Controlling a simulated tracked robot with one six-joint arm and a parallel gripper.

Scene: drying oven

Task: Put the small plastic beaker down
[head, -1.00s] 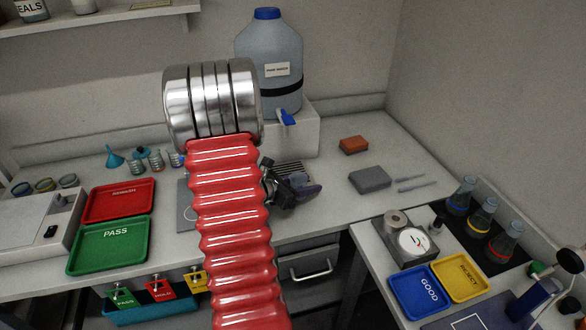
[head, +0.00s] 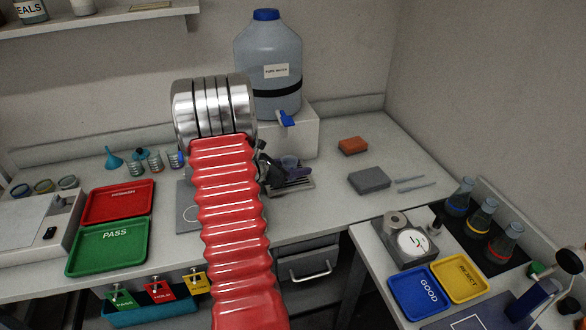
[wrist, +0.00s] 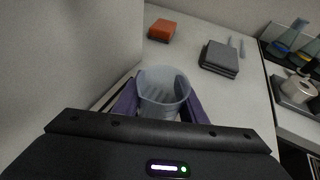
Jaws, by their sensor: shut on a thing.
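The small plastic beaker (wrist: 162,88) is clear and bluish, and I look down into its open mouth in the wrist view. My gripper (wrist: 160,106) is shut on it, with one purple finger on each side. In the head view the beaker (head: 289,162) looks upright, below the blue tap of the water jug (head: 268,68). My gripper (head: 280,170) is partly hidden behind my arm there.
The jug stands on a white block (head: 305,130) against the wall. An orange block (head: 353,145) and a grey block (head: 369,180) lie to the right. Red (head: 118,202) and green (head: 107,246) trays are at the left. Bench between rack and grey block is clear.

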